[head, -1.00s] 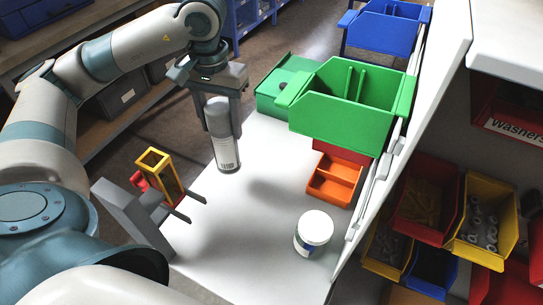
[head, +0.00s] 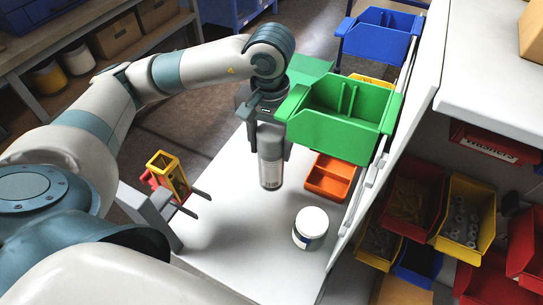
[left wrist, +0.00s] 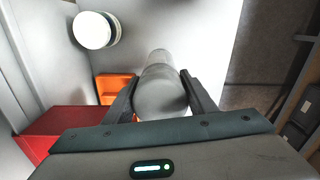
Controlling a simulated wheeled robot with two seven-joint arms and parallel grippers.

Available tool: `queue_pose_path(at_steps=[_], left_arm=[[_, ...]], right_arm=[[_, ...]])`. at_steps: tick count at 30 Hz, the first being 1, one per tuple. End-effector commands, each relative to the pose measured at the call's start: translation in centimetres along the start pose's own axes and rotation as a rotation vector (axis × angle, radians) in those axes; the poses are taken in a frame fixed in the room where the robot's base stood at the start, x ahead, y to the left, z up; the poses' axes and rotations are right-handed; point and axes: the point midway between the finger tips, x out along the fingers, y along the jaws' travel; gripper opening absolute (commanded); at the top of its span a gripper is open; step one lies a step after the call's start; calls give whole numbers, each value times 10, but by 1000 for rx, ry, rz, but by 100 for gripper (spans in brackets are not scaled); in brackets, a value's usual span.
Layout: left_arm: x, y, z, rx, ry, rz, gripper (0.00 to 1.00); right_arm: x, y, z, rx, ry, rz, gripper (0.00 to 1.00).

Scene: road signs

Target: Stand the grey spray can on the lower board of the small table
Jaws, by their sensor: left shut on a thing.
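The grey spray can (head: 270,167) is upright under my left gripper (head: 270,128), whose fingers are shut on its upper part. It also shows between the fingers in the left wrist view (left wrist: 162,88). The can hangs over a white tabletop (head: 235,225); the gap below it is hard to judge. I cannot make out a small table with a lower board in these views.
A white jar (head: 310,228) with a lid stands near the can. A green bin (head: 335,112) is close to my left gripper on the right, with an orange tray (head: 330,178) below. A yellow holder (head: 168,172) stands at the left edge. A white upright panel bounds the right side.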

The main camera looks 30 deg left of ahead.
Motion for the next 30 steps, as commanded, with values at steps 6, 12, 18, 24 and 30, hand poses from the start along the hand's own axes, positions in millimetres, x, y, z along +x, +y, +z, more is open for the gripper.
queue_pose_path(at_steps=[6,12,18,24,30], left_arm=[[19,-1,1,-1,-3,-2,0],[21,-1,0,-1,-1,-1,0],[22,-2,0,-1,-1,-2,0],[39,-2,1,-2,-6,-4,0],[54,1,1,-1,-3,-2,0]], right_arm=[[-9,0,-2,0,1,0,31],[-8,0,-2,0,2,0,31],[-10,0,-2,0,2,0,31],[-21,-1,-3,0,2,-1,31],[-34,-1,-5,1,3,-1,31]])
